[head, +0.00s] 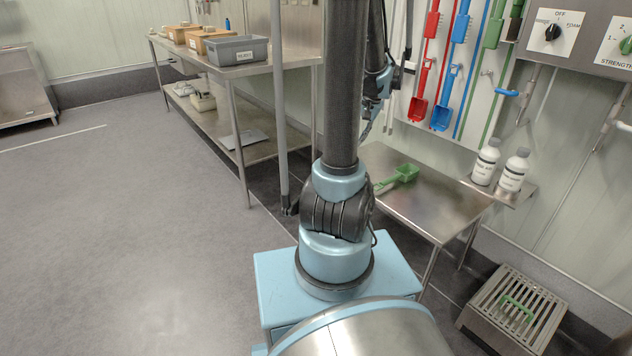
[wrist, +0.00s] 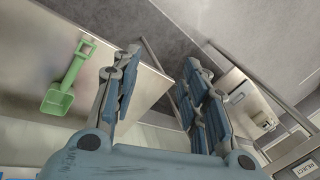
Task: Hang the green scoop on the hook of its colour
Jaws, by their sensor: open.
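The green scoop (head: 405,173) lies on a small steel table (head: 440,205) right of my arm in the head view. In the wrist view the scoop (wrist: 60,97) lies at the left, its loop handle toward the top. My gripper (wrist: 160,72) is open and empty, its fingers wide apart, with the scoop outside them to the left. A wall board (head: 468,100) has red, blue and green strips; a red scoop (head: 418,108) and a blue scoop (head: 441,118) hang low on it. The lower green strip holds no scoop; its hook is too small to make out clearly.
Two white bottles (head: 486,162) stand on a shelf beside the small table. A slatted steel stand (head: 490,310) with a green item is at lower right. A long steel bench with a grey bin (head: 238,51) stands behind left. The floor at left is clear.

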